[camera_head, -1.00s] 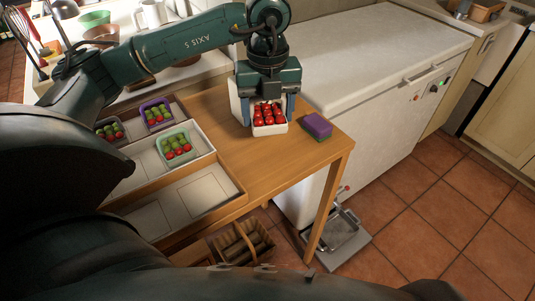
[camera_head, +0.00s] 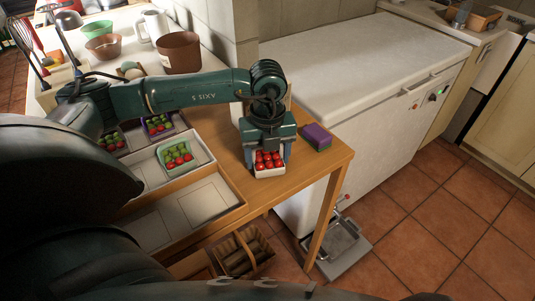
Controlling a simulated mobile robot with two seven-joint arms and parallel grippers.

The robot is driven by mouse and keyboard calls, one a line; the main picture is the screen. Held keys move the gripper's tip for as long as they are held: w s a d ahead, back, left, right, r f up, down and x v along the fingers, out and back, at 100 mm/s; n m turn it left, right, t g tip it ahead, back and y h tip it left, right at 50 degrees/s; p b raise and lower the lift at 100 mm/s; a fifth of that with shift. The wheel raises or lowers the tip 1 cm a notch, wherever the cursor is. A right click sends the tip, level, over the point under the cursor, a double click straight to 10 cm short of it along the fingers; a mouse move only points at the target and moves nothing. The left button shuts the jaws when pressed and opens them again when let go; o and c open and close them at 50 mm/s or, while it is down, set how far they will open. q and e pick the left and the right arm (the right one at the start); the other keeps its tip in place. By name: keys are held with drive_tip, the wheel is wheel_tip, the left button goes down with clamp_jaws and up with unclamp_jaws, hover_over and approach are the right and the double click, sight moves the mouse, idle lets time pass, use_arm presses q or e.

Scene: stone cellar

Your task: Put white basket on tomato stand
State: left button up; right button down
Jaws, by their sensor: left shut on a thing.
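The white basket (camera_head: 270,174), filled with red tomatoes, is at the right part of the wooden table. My left gripper (camera_head: 268,153) points down over it and is shut on it, one finger at each side. I cannot tell whether the basket touches the tabletop. The tomato stand (camera_head: 206,198) is to the left, a stepped wooden stand with pale square places. On it sit a green basket (camera_head: 174,166) and a purple basket (camera_head: 158,131) of red and green tomatoes, with another basket (camera_head: 113,147) partly hidden by my arm. My right gripper is not in view.
A purple and green sponge (camera_head: 317,138) lies right of the basket on the wooden table (camera_head: 216,136). A white chest freezer (camera_head: 350,70) stands behind. A wooden crate (camera_head: 241,255) is below the table. Bare tabletop lies between the basket and the stand.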

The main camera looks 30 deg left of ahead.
use_arm(q)
drive_tip(key=shift+f, duration=0.15)
drive_tip(key=o, duration=1)
drive_tip(key=shift+r, duration=0.4)
wheel_tip(320, 180, up, 12)
drive_tip(key=shift+f+b, duration=0.2)
drive_tip(key=shift+b, duration=0.1)
